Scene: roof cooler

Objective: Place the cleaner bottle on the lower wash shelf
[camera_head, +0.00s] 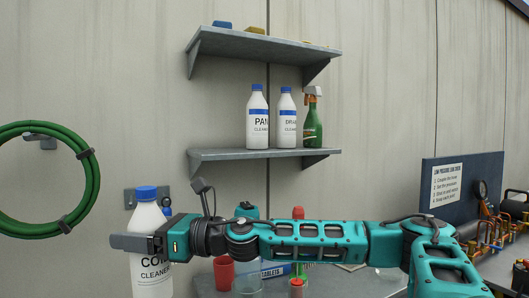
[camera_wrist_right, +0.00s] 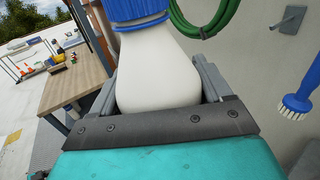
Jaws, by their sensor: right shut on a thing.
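The cleaner bottle (camera_head: 147,218) is white with a blue cap and a label reading "CO… CLEANER", partly covered. My right gripper (camera_head: 130,243) is shut on its body and holds it upright at the lower left of the head view. In the right wrist view the bottle (camera_wrist_right: 160,75) sits between both fingers. The lower wash shelf (camera_head: 225,155) is on the wall, above and to the right of the held bottle. Two white bottles (camera_head: 257,118) with blue caps and a green spray bottle (camera_head: 312,125) stand on its middle and right; its left part is bare. My left gripper is not in view.
An upper shelf (camera_head: 265,44) with small blue and yellow items hangs above the lower one. A green hose coil (camera_head: 93,190) hangs at left. A red cup (camera_head: 223,272) stands below my right arm. A gauge panel (camera_head: 462,170) is at right.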

